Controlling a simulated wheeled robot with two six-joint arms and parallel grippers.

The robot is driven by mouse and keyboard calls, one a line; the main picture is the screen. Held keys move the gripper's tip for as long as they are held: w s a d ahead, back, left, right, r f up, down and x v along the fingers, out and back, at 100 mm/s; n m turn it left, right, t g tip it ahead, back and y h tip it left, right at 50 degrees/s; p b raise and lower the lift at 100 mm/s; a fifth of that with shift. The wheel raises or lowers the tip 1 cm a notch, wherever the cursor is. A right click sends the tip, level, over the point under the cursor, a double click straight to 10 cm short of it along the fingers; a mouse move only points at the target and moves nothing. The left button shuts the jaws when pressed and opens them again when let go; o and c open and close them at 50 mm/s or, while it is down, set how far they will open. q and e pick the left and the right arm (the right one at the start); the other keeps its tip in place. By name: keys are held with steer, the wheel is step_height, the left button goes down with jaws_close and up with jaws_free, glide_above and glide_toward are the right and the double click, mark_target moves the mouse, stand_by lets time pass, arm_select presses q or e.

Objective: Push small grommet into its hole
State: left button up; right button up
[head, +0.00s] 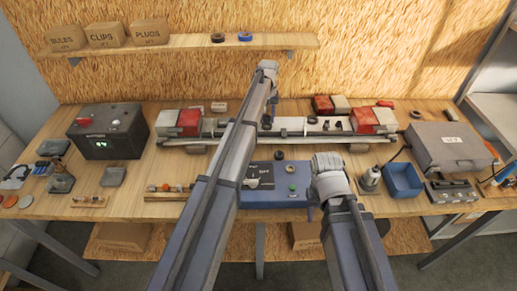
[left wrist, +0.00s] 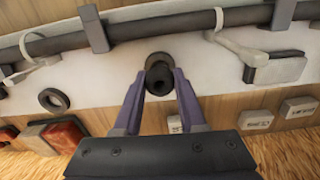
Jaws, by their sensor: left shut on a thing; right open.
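In the left wrist view my left gripper (left wrist: 160,85) is shut on a small dark grommet (left wrist: 162,77), a round piece with a darker centre. The grommet is in front of a dark round opening or ring (left wrist: 158,58) in the pale trailer beam (left wrist: 110,68). They overlap in the view, so I cannot tell whether the grommet touches it or sits in it. A larger dark ring (left wrist: 52,100) is on the beam to the left. In the head view my left arm crosses the beam (head: 291,126). My right gripper (head: 311,212) is open and low, near the blue box's right end, its fingers partly hidden.
Red-and-white lamp blocks (head: 366,120) stand at both beam ends. A battery unit (head: 107,131) stands left. A dark cable (left wrist: 60,45) with clips runs along the beam.

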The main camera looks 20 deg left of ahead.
arm_select(q)
steer(key=shift+f, duration=0.3)
steer(key=shift+f+b, duration=0.5)
steer(key=shift+b, duration=0.15)
stand_by(0.4)
steer(key=shift+s, duration=0.1)
steer(key=o, duration=1.1)
steer(key=shift+d, duration=0.15)
